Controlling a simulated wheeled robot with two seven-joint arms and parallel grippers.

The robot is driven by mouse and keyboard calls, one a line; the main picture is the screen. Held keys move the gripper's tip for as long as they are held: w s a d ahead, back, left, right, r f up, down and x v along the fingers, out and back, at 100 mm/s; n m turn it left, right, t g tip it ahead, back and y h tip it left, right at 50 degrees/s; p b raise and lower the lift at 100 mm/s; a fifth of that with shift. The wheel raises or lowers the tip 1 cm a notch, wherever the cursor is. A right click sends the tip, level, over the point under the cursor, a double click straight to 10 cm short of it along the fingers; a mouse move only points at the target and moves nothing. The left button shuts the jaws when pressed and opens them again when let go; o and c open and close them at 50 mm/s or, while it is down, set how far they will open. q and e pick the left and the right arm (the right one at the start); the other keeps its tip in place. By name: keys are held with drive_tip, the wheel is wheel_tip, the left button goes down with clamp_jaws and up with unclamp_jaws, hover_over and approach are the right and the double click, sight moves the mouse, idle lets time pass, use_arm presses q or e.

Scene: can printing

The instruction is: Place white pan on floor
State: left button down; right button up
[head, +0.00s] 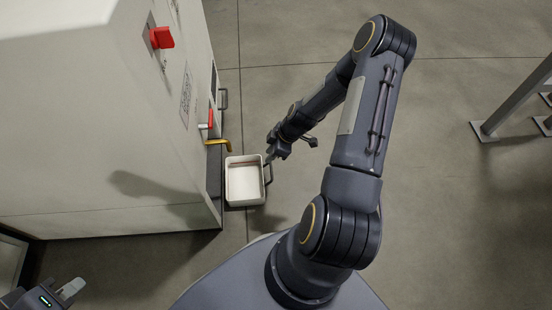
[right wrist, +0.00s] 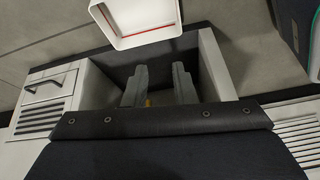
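The white pan (head: 233,190) is a deep rectangular tray with a dark handle on its right side. It is beside the foot of the machine in the head view; I cannot tell whether it touches the floor. It also shows at the top of the right wrist view (right wrist: 118,38), with a red line inside. My right gripper (head: 271,157) is close to the pan's handle. Its two fingers (right wrist: 158,84) stand apart, and no handle is visible between them. My left gripper (head: 72,289) is at the bottom left, partly cut off, far from the pan.
A large white machine (head: 90,130) with a red switch (head: 161,37), a red lever (head: 206,125) and a yellow spout (head: 220,144) fills the left. Grey floor (head: 450,90) is open behind and right of my right arm. Metal legs (head: 515,105) stand at the far right.

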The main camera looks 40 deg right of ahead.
drive_tip(key=s+a+r+m+h, duration=0.1)
drive_tip(key=s+a+r+m, duration=0.1)
drive_tip(key=r, duration=0.9)
drive_tip(key=s+a+r+m, duration=0.1)
drive_tip(key=a+r+m, duration=0.1)
drive_tip(key=r, duration=1)
drive_tip(key=s+a+r+m+t, duration=0.1)
drive_tip(key=s+a+r+m, duration=0.2)
drive_tip(key=s+r, duration=0.2)
drive_tip(key=s+a+r+m+t, duration=0.1)
drive_tip(key=s+a+r+m, duration=0.3)
drive_tip(key=s, duration=0.6)
drive_tip(key=shift+s+a+r+m+t, duration=0.2)
drive_tip(key=shift+r+m+t, duration=0.1)
drive_tip(key=shift+r, duration=0.2)
